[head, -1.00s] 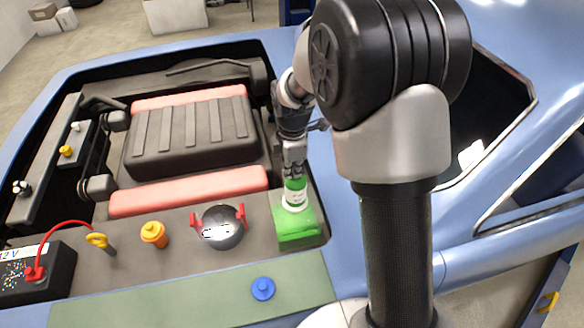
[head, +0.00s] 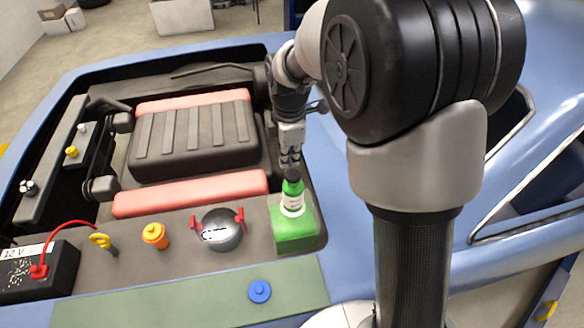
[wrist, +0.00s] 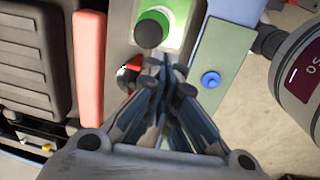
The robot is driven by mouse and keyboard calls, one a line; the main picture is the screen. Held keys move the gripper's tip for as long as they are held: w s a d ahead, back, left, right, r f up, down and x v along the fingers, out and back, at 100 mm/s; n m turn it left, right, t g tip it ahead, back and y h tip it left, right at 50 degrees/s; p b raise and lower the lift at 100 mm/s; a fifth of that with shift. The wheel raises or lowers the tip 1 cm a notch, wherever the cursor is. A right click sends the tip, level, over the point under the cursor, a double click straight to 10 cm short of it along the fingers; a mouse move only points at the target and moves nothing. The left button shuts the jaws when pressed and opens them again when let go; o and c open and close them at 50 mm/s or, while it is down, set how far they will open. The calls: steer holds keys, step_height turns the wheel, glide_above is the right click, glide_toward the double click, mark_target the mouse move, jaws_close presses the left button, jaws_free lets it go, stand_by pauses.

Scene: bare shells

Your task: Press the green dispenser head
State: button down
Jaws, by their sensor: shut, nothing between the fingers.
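The green dispenser bottle (head: 294,232) stands upright at the right front of the engine bay. It has a square green base, a white-labelled neck, a green upper part and a dark round top (head: 291,175). From above, the wrist view shows the dark top (wrist: 149,32) with green around it. My gripper (head: 289,161) is shut and empty. It is just above the dark top, with a small gap in the head view. In the wrist view its closed fingertips (wrist: 165,63) point beside the top.
A dark round cap with red handles (head: 222,230), an orange cap (head: 155,235), a yellow-ringed dipstick (head: 102,241) and a battery (head: 38,272) stand to the left. A blue button (head: 260,291) is on the green front strip (head: 190,305). The black engine cover (head: 193,137) lies behind.

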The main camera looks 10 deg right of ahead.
step_height(320, 180, up, 4)
steer(key=shift+s+a+r, duration=0.1)
steer(key=shift+s+a, duration=0.05)
stand_by(1.2)
